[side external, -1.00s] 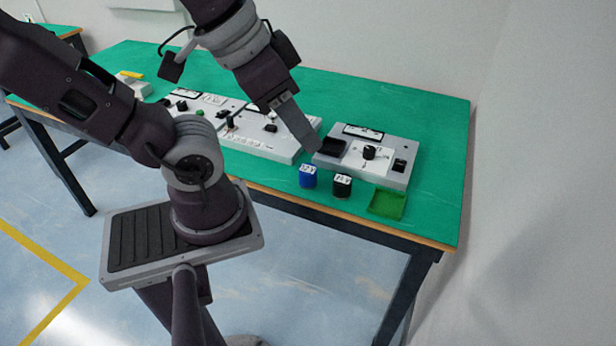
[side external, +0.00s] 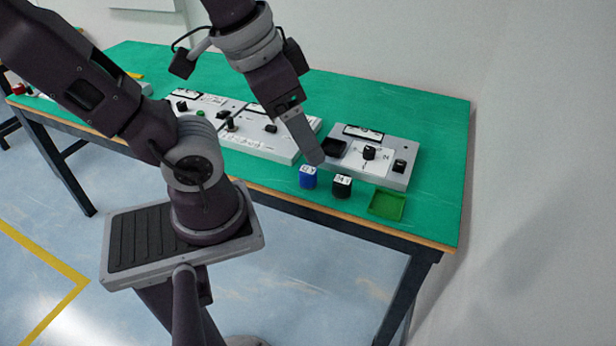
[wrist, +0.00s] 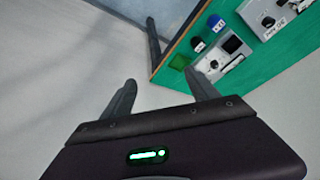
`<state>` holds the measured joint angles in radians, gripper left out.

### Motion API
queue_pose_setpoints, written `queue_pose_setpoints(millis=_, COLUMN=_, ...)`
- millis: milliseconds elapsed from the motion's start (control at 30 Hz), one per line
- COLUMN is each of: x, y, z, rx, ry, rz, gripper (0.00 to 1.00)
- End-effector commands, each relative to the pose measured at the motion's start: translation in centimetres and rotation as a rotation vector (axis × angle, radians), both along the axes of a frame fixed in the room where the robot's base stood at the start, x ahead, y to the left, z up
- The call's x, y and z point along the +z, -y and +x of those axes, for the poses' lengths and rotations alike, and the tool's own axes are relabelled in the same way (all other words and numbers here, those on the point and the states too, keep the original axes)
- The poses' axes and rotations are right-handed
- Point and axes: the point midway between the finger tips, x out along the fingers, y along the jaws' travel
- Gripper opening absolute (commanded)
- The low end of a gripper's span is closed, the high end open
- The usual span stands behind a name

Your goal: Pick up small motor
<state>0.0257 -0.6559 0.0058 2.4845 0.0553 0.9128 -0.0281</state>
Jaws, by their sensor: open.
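A small blue block with a white labelled top (side external: 308,178) and a small black one with a white labelled top (side external: 342,187) stand on the green table near its front edge. I cannot tell which of them, if either, is the small motor. In the wrist view the blue one (wrist: 216,23) and the black one (wrist: 198,45) show near the top. My gripper (side external: 316,160) is above and just behind the blue block in the side view, apart from it as far as I can tell. In the wrist view my gripper (wrist: 160,90) has its fingers spread with nothing between them.
A shallow green tray (side external: 387,205) lies right of the black block. A grey box with knobs (side external: 398,178) stands behind them. Longer white control boxes (side external: 262,150) stand to the left. The table's wooden front edge (side external: 420,239) is close to the blocks. The back of the table is clear.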

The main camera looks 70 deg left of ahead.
Motion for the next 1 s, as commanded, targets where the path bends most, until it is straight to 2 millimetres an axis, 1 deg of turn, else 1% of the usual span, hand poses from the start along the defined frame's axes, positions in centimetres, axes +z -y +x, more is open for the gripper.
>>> queue_pose_setpoints(millis=67, x=-2.3, y=-1.1, z=0.4, rx=-0.024, ry=-0.167, rz=0.073, gripper=0.69)
queue_pose_setpoints(millis=100, x=-3.7, y=-2.0, z=0.6, rx=-0.041, ry=-0.266, rz=0.13, gripper=0.69)
queue_pose_setpoints(millis=167, x=-5.7, y=-3.4, z=0.8, rx=-0.073, ry=-0.41, rz=0.23, gripper=0.69)
queue_pose_setpoints(millis=200, x=-7.0, y=-4.3, z=0.9, rx=-0.097, ry=-0.501, rz=0.303, gripper=0.69)
queue_pose_setpoints(millis=267, x=-8.8, y=-5.8, z=1.2, rx=-0.139, ry=-0.626, rz=0.419, gripper=0.69)
queue_pose_setpoints(millis=300, x=-10.0, y=-6.8, z=1.4, rx=-0.172, ry=-0.705, rz=0.503, gripper=0.69)
queue_pose_setpoints(millis=367, x=-11.7, y=-8.3, z=1.8, rx=-0.23, ry=-0.811, rz=0.635, gripper=0.69)
queue_pose_setpoints(millis=500, x=-15.6, y=-11.6, z=3.3, rx=-0.397, ry=-1.007, rz=0.967, gripper=0.69)
queue_pose_setpoints(millis=567, x=-17.3, y=-12.9, z=4.1, rx=-0.487, ry=-1.071, rz=1.116, gripper=0.69)
queue_pose_setpoints(millis=633, x=-19.4, y=-14.3, z=5.2, rx=-0.605, ry=-1.126, rz=1.29, gripper=0.69)
queue_pose_setpoints(millis=700, x=-21.8, y=-15.5, z=6.1, rx=-0.737, ry=-1.162, rz=1.457, gripper=0.69)
queue_pose_setpoints(millis=800, x=-25.1, y=-17.0, z=7.2, rx=-0.933, ry=-1.181, rz=1.662, gripper=0.69)
queue_pose_setpoints(millis=900, x=-27.8, y=-18.2, z=7.6, rx=-1.095, ry=-1.178, rz=1.794, gripper=0.69)
queue_pose_setpoints(millis=1000, x=-29.3, y=-18.8, z=7.8, rx=-1.187, ry=-1.17, rz=1.857, gripper=0.69)
